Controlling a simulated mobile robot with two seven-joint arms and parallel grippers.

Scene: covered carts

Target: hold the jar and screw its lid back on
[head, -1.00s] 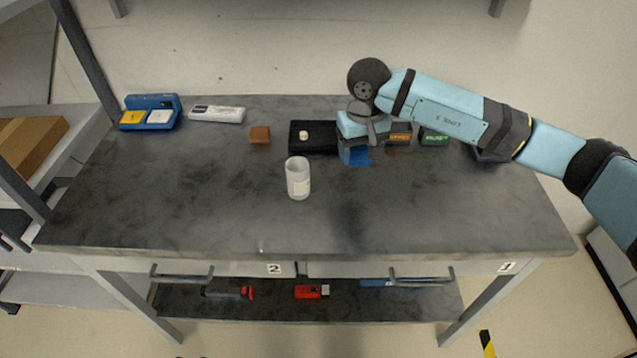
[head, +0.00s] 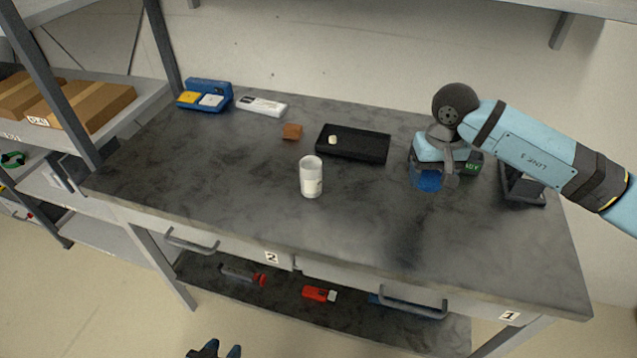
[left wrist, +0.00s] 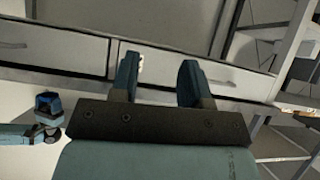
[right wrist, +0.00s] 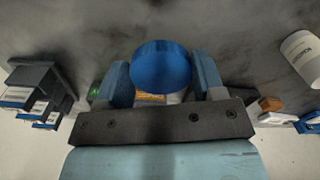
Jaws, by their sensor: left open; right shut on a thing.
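The white open jar (head: 311,180) stands upright near the middle of the table in the head view; it also shows at the right edge of the right wrist view (right wrist: 303,58). My right gripper (head: 432,172) is shut on the round blue lid (right wrist: 161,66), above the table to the right of the jar and clearly apart from it. The lid also shows under the gripper in the head view (head: 427,183). My left gripper (head: 218,349) is open and empty, with only its fingertips showing at the bottom edge of the head view, in front of the table.
A black tray (head: 365,146) with a small white piece (head: 333,140) lies behind the jar. A brown block (head: 292,131), a white device (head: 262,106) and a blue box (head: 207,96) stand at the back left. The table around the jar is clear.

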